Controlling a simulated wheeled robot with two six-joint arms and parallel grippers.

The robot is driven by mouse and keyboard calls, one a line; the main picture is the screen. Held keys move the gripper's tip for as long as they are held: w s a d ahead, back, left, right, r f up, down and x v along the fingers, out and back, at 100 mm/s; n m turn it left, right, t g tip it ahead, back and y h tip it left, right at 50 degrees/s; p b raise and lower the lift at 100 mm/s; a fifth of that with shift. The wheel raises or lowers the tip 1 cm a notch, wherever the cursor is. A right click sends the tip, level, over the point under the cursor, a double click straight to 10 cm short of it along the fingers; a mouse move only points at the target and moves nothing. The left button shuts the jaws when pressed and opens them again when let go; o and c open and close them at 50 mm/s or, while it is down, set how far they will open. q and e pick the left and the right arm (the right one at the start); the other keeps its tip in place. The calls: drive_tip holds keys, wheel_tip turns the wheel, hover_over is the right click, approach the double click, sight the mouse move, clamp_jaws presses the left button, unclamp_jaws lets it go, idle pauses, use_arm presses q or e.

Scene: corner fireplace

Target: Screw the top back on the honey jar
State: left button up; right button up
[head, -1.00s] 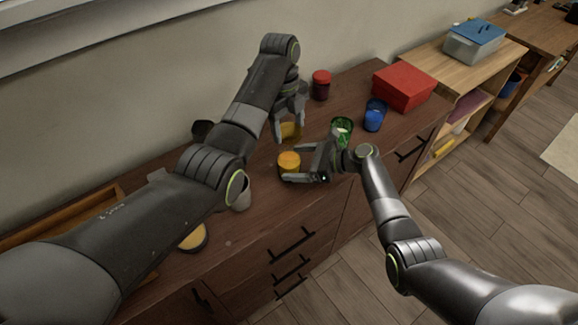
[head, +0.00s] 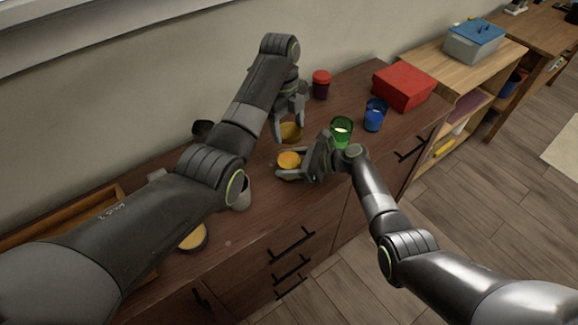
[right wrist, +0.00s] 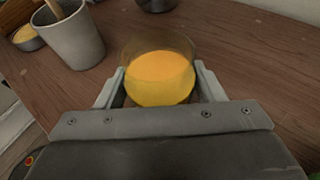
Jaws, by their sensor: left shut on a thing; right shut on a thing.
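The honey jar (head: 288,160) is a small clear glass with orange-yellow honey, near the middle of the dresser top. My right gripper (head: 284,166) is shut on it, one finger on each side. The right wrist view shows the jar (right wrist: 158,78) between the fingers, its clear rim uncovered above the honey. My left gripper (head: 291,118) points down just behind the jar, shut on a flat yellow piece that looks like the top (head: 290,133). The top is apart from the jar. Whether it touches the dresser is hard to tell.
A green glass (head: 341,131) stands close to my right gripper, with a blue cup (head: 375,116) and a red box (head: 405,87) beyond. A red jar (head: 321,84) stands near the wall. A grey cup (head: 241,194) and a yellow-filled bowl (head: 193,237) are at left.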

drive_tip(key=c, duration=0.5)
use_arm(q)
hover_over(289, 157)
drive_tip(key=shift+w+a+f, duration=0.1)
drive_tip(key=shift+w+f, duration=0.05)
drive_tip(key=shift+f, duration=2.35)
use_arm(e)
drive_tip(key=shift+o, duration=0.2)
use_arm(q)
drive_tip(key=shift+f, duration=0.9)
drive_tip(key=shift+f, duration=0.6)
use_arm(e)
clamp_jaws()
use_arm(q)
drive_tip(key=m, duration=0.6)
drive_tip(key=shift+m+y, duration=0.4)
